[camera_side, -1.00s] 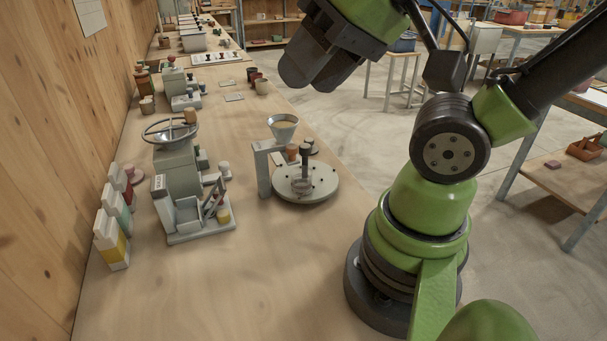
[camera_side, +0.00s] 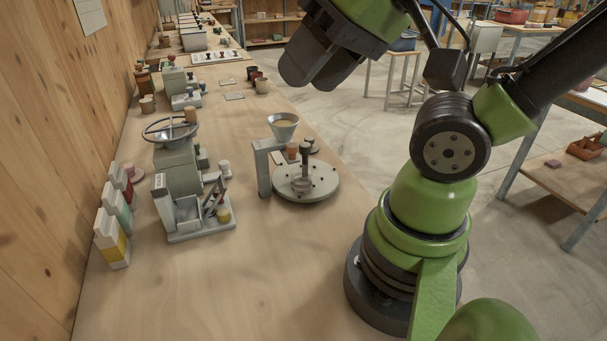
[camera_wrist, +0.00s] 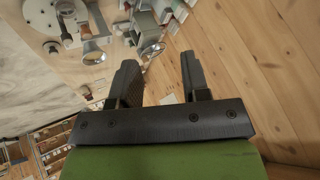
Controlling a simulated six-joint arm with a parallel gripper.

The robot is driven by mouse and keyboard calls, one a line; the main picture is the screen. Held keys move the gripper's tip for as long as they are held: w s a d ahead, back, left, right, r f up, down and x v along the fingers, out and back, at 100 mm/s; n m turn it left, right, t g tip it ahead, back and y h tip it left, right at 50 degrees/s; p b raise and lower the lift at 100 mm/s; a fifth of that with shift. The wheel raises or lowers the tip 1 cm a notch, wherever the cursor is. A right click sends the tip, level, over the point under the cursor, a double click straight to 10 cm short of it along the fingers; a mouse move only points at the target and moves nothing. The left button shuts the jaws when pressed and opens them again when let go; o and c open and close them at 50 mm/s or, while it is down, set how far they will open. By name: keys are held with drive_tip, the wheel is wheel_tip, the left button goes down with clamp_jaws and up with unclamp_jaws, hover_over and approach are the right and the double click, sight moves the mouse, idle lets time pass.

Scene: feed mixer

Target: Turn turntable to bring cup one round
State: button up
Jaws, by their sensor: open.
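The turntable (camera_side: 318,190) is a round pale disc on the bench with small dark pegs around its rim and a dark-topped post (camera_side: 305,155) standing up from it. A funnel (camera_side: 284,127) on a grey stand (camera_side: 262,168) is held over its back left edge. Small brown and dark cups (camera_side: 292,151) stand at its back; I cannot tell which is cup one. In the wrist view the turntable (camera_wrist: 42,15) is at the top left, beside the funnel (camera_wrist: 93,52). My gripper (camera_wrist: 158,75) is open and empty, high above the bench and away from the turntable.
A grey machine with a handwheel (camera_side: 170,130) stands left of the turntable. Several bottles (camera_side: 112,230) line the wooden wall. Small cups (camera_side: 262,86) and flat plates (camera_side: 233,96) lie farther back. The front of the bench (camera_side: 225,295) is clear.

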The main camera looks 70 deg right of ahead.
drive_tip(key=shift+o, duration=0.2)
drive_tip(key=shift+o, duration=0.7)
drive_tip(key=m+g, duration=0.5)
drive_tip(key=m, duration=1)
hover_over(305, 144)
drive_tip(key=a, duration=0.3)
wheel_tip(305, 144, down, 7)
drive_tip(key=s+d+f+m+y, duration=0.2)
drive_tip(key=d+f+m, duration=0.2)
drive_tip(key=d+f, duration=0.3)
drive_tip(key=x, duration=0.9)
drive_tip(key=shift+a+f, duration=0.1)
drive_tip(key=shift+a, duration=0.3)
clamp_jaws()
